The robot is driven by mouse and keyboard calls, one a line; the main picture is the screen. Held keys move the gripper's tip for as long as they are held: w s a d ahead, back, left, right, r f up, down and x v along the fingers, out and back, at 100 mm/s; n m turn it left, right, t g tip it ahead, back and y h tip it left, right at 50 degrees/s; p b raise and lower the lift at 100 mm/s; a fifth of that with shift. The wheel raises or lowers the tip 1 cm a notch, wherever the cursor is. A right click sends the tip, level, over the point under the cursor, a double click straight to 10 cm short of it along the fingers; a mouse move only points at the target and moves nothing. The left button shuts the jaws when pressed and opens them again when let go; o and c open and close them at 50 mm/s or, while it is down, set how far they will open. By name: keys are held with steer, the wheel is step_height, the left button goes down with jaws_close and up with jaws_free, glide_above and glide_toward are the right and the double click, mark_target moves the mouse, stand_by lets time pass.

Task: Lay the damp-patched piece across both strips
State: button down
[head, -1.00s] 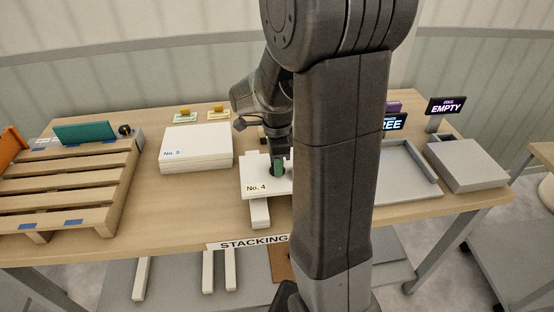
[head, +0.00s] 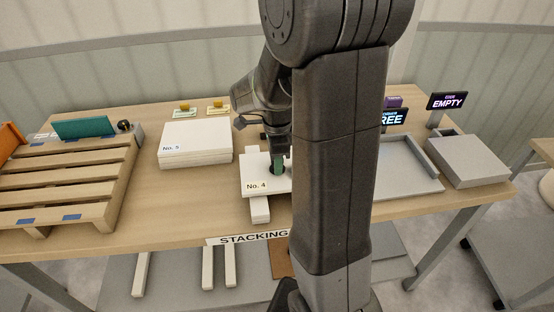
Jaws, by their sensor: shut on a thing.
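A flat white board labelled No. 4 (head: 247,172) has a dark patch on its top, partly hidden by my gripper. It lies level over a pale strip (head: 260,211) whose near end sticks out in front of it. My gripper (head: 278,166) points down at the dark patch, with a green part at its tip, and is shut on the board. The board's right side and any second strip are hidden behind my arm. I cannot tell whether the board touches the strip.
A stack of white boards labelled No. 5 (head: 195,147) stands to the left. A wooden pallet (head: 65,197) is at the far left. A grey tray (head: 408,181) and a grey box (head: 474,165) are at the right. Bare table lies between the pallet and the boards.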

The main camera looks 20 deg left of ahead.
steer(key=shift+f, duration=0.25)
steer(key=c, duration=1)
jaws_free()
step_height(320, 180, up, 14)
steer(key=shift+f, duration=0.1)
step_height(320, 180, down, 14)
steer(key=shift+r, duration=0.3)
